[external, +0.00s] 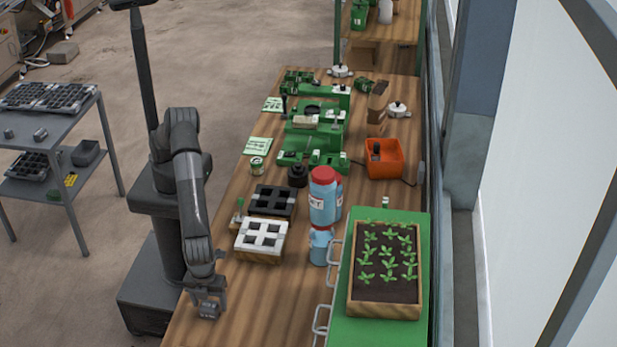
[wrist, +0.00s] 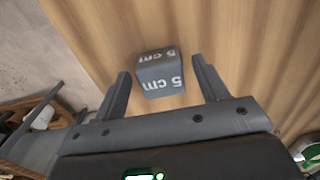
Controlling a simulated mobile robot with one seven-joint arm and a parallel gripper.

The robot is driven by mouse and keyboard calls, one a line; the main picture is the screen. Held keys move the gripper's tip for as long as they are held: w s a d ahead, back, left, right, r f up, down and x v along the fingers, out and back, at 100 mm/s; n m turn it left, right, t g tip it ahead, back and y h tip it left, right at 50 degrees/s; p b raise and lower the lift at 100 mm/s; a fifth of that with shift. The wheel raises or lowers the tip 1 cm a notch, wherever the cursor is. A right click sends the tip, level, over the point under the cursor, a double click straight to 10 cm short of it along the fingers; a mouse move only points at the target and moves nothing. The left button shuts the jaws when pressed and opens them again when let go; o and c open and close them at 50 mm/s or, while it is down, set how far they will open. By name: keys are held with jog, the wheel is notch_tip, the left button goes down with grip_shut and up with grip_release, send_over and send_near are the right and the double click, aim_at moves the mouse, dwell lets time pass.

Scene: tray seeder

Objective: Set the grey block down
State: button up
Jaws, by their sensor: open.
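The grey block (wrist: 160,74), marked "5 cm" in white on two faces, is between my gripper's two spread fingers in the wrist view. A gap shows on each side of it, so neither finger touches it. It appears to rest on the wooden tabletop. In the external view my gripper (external: 208,306) is low over the near left edge of the long wooden bench (external: 270,290). There the gripper mostly hides the block, and I cannot make it out clearly.
A white-topped tray block (external: 262,237) and a dark one (external: 272,201) stand farther up the bench. Blue bottles with red caps (external: 323,200) stand right of them. A planter of seedlings (external: 385,310) sits on a green surface at right. Bare wood lies right of my gripper.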

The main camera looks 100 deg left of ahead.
aim_at(210, 303)
notch_tip(210, 303, up, 11)
dwell(0.3)
jog(key=w+a+r+n+t, duration=0.1)
jog(key=w+a+r+n, duration=0.3)
jog(key=a, duration=0.7)
jog(key=a+r+n+t, duration=0.1)
jog(key=a+r, duration=0.5)
jog(key=a, duration=0.6)
jog(key=w+a+r+n+t, duration=0.1)
jog(key=w+a+r+n, duration=0.25)
jog(key=a, duration=0.75)
jog(key=s+a+r+n+t, duration=0.1)
jog(key=s+a+n, duration=0.45)
jog(key=a, duration=0.95)
jog(key=s+a+f+n+t, duration=0.1)
jog(key=s+a+f+n, duration=0.3)
jog(key=s+a, duration=0.7)
jog(key=shift+s+a+f+t, duration=0.15)
jog(key=shift+s+f+t, duration=0.2)
jog(key=shift+s, duration=0.15)
